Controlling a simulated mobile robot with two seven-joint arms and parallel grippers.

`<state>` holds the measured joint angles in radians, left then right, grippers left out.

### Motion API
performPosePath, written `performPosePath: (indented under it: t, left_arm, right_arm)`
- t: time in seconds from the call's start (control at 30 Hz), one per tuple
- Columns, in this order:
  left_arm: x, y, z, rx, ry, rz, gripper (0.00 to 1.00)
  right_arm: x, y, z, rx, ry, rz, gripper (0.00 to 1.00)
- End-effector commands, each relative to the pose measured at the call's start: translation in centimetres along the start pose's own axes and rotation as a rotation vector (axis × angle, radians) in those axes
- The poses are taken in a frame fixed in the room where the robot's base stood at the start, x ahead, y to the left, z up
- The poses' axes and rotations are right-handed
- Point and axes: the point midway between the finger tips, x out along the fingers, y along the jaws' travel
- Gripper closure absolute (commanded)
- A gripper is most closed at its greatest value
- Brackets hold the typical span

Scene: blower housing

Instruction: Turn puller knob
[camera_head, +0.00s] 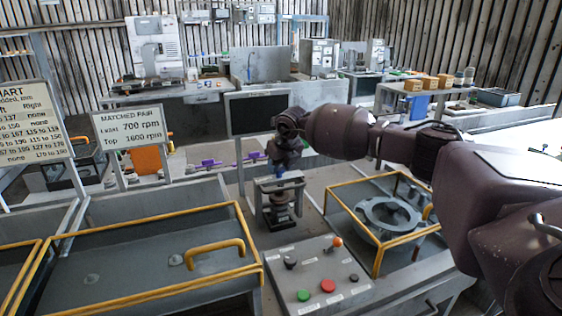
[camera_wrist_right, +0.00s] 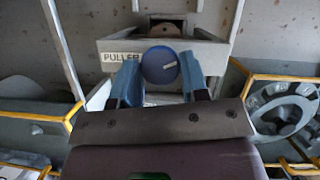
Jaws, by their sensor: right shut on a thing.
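The puller is a small grey frame (camera_head: 268,203) standing in the middle of the bench in the head view. In the right wrist view its top plate (camera_wrist_right: 113,57) carries a "PULLER" label. The round blue puller knob (camera_wrist_right: 160,65) has a short light mark near its right edge. My right gripper (camera_wrist_right: 158,80) is shut on the knob, with one blue finger at each side of it. In the head view my right gripper (camera_head: 281,170) reaches down onto the puller's top, and the knob is mostly hidden there. My left gripper is not in view.
A control panel (camera_head: 318,277) with red, green and black buttons and an orange-tipped lever stands in front of the puller. A yellow-railed bay with a round grey housing (camera_head: 389,216) is at right. A yellow-railed covered bin (camera_head: 150,255) is at left.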

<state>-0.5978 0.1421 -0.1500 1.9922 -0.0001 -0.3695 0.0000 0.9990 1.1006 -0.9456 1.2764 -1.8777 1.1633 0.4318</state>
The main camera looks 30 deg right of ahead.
Motion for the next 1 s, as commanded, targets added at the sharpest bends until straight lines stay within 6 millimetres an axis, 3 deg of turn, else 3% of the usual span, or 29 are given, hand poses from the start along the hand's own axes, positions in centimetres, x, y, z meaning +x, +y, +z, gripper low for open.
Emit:
performPosePath:
  t: [0.6, 1.0]
  left_arm:
    - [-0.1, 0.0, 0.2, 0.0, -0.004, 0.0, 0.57]
    - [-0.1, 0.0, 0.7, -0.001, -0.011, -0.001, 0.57]
  right_arm:
    - [0.1, 0.4, 0.1, 0.516, 0.001, -0.215, 0.83]
    - [0.1, 0.5, 0.1, 0.7, 0.002, -0.29, 0.83]
